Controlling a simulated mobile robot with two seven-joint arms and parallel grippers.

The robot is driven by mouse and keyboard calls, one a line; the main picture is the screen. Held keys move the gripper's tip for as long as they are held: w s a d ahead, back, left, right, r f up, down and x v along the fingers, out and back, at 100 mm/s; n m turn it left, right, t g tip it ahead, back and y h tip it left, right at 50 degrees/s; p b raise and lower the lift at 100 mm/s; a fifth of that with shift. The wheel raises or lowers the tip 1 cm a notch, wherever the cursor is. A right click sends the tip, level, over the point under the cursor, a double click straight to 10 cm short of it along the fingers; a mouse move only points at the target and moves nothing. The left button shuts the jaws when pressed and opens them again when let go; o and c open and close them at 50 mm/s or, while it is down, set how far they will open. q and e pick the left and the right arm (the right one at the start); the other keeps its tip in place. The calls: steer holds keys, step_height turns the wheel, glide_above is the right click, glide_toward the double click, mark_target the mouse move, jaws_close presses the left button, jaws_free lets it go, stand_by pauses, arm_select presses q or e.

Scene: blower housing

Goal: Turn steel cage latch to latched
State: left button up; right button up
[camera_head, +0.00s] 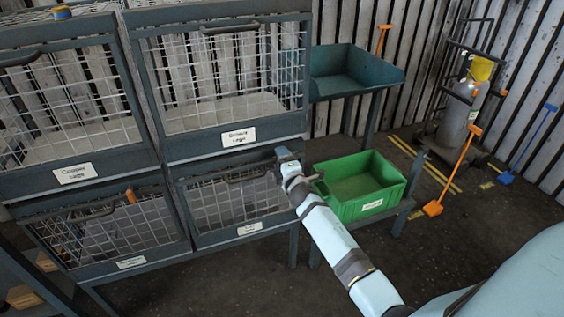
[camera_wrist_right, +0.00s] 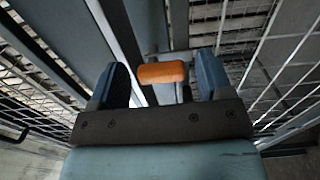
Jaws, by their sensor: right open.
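An orange latch handle (camera_wrist_right: 162,72) shows in the right wrist view, lying crosswise between the two fingers of my right gripper (camera_wrist_right: 162,80). The fingers stand apart, with visible gaps on both sides of the handle. In the head view my right gripper (camera_head: 285,160) is at the upper right corner of the lower right cage (camera_head: 205,240), and it hides the latch there. The small labels on the lower cages are too blurred to read, so I cannot tell by name which one is the steel cage. My left gripper is not in view.
Other mesh cages stand above and to the left; the lower left one has an orange latch (camera_head: 130,196). A green bin (camera_head: 372,208) sits close right of my right gripper, below a dark teal tray (camera_head: 355,86). A gas cylinder (camera_head: 458,115) and shovels stand farther right.

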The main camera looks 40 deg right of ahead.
arm_select(q)
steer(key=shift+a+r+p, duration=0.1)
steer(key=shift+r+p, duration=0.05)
steer(key=shift+p, duration=0.4)
arm_select(e)
steer(key=v, duration=1.4)
steer(key=shift+w+a, duration=0.1)
steer(key=s+a+f+m+g+y, duration=0.35)
steer(key=s+a+m, duration=0.25)
steer(key=s+a, duration=0.55)
steer(key=s+a+f+m+g+y, duration=0.35)
steer(key=s+a+m, duration=0.35)
steer(key=s+a, duration=0.45)
arm_select(q)
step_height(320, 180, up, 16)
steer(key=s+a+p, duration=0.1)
steer(key=p, duration=2.1)
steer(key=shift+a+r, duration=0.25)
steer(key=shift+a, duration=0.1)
arm_select(e)
step_height(320, 180, up, 16)
steer(key=s+d, duration=0.1)
steer(key=d, duration=0.1)
steer(key=shift+n, duration=0.3)
steer(key=shift+d, duration=0.1)
